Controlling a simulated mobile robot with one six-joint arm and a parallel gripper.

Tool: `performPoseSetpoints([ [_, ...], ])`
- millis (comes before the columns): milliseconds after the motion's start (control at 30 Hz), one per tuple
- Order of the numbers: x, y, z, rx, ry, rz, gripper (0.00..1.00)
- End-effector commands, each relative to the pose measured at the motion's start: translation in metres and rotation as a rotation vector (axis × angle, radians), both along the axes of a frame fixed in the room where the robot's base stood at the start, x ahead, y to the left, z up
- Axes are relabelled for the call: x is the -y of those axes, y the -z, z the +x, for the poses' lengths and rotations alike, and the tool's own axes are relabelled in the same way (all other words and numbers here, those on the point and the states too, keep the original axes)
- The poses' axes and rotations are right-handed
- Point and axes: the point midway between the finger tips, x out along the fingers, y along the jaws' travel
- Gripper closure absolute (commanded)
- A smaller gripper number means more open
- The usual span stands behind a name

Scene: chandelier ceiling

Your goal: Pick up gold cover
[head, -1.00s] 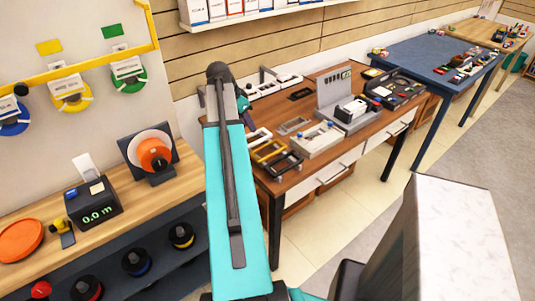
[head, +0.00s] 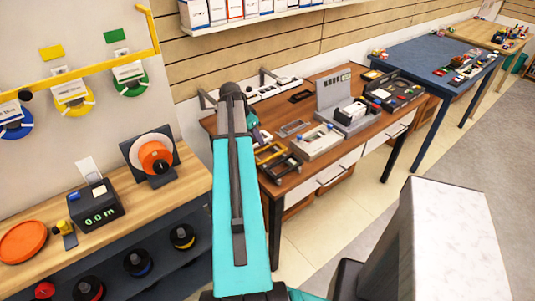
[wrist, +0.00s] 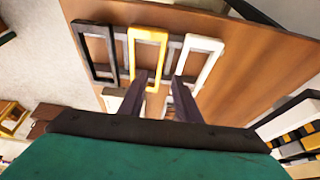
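The gold cover (wrist: 148,33) is a flat rectangular frame. In the wrist view it lies between a black frame (wrist: 82,50) and a white frame (wrist: 218,62) on a dark holder. My gripper (wrist: 161,80) is open and empty. Its left finger overlaps the lower part of the gold cover, and its right finger points between the gold and white frames. I cannot tell the height gap. In the head view the gold cover (head: 268,153) is at the brown table's left end, behind the black frame (head: 284,168). My arm hides most of the gripper and the white frame there.
The brown table (head: 330,138) also carries a light tray (head: 319,143), a grey upright stand (head: 334,92) and a dark parts tray (head: 397,91). A wooden bench (head: 140,216) with a black display box (head: 95,206) and an orange spool (head: 155,157) stands left.

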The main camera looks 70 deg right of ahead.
Motion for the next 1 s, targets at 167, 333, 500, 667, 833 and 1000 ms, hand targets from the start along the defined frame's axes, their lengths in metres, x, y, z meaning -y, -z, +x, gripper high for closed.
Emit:
performPoseSetpoints([
  [167, 0.005, 0.012, -0.003, 0.000, 0.001, 0.000, 0.70],
  [333, 0.006, 0.015, -0.004, 0.000, 0.001, 0.000, 0.70],
  [500, 0.006, 0.015, -0.004, 0.000, 0.001, 0.000, 0.70],
  [667, 0.006, 0.016, -0.005, 0.001, 0.002, 0.000, 0.70],
  [833, 0.010, 0.021, -0.007, 0.000, 0.002, 0.000, 0.70],
  [1000, 0.016, 0.032, -0.009, 0.000, 0.002, 0.000, 0.70],
])
